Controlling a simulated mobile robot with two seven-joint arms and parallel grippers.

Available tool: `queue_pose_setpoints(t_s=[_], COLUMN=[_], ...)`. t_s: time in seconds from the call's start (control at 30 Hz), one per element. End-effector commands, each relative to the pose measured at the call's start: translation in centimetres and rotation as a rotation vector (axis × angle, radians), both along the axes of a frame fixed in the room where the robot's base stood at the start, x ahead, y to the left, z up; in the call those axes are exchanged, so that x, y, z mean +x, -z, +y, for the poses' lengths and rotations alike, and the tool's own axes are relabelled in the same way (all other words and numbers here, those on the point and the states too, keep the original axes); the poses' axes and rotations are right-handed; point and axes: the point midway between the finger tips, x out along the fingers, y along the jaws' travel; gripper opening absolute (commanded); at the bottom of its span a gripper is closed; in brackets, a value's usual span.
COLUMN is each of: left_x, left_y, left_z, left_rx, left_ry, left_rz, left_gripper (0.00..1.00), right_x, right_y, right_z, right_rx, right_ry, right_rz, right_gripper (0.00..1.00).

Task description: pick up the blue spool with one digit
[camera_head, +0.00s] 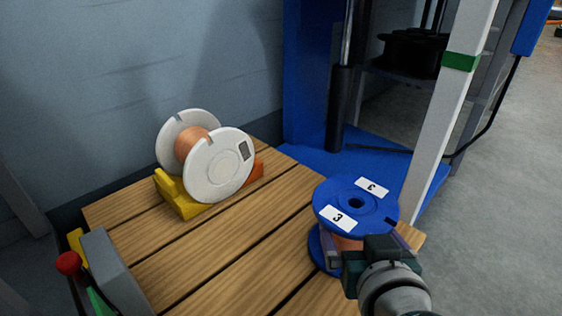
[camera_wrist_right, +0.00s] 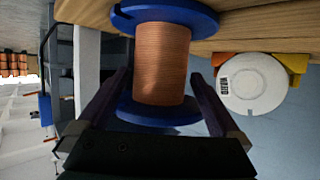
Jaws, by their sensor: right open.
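The blue spool (camera_head: 332,198) stands upright at the right end of the wooden slatted table. Its top flange carries two white labels with the digit 3, and copper wire is wound between its flanges. My right gripper (camera_head: 365,243) is at the near side of the spool. In the right wrist view the copper winding (camera_wrist_right: 162,62) lies between the fingers of my right gripper (camera_wrist_right: 160,80), with gaps visible on both sides. The gripper is open. My left gripper is not in view.
A white spool with copper wire (camera_head: 220,165) rests on its side on a yellow and orange cradle (camera_head: 180,197) at the back left of the table (camera_head: 215,250). A grey box (camera_head: 115,270) and a red knob (camera_head: 69,263) are at front left. A white post (camera_head: 450,110) rises behind the blue spool.

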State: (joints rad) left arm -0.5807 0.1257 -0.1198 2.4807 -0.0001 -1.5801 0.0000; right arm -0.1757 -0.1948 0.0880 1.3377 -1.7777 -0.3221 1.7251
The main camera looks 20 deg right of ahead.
Motion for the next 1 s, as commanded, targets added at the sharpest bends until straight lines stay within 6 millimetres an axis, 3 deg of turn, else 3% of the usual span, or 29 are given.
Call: queue_pose_setpoints(t_s=[0.2,0.47,1.0], left_x=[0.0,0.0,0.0], left_y=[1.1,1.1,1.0], left_z=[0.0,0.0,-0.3], left_rx=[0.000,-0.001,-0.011], left_ry=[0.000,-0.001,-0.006], left_rz=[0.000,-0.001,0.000], left_gripper=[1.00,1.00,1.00], right_x=[2.5,2.7,2.7], right_y=[1.3,1.2,1.2], right_z=[-1.1,-1.1,-1.1], right_rx=[-0.001,-0.001,0.000], right_ry=[0.001,0.000,0.001], right_rz=[-0.001,0.000,0.000], right_gripper=[1.00,1.00,0.39])
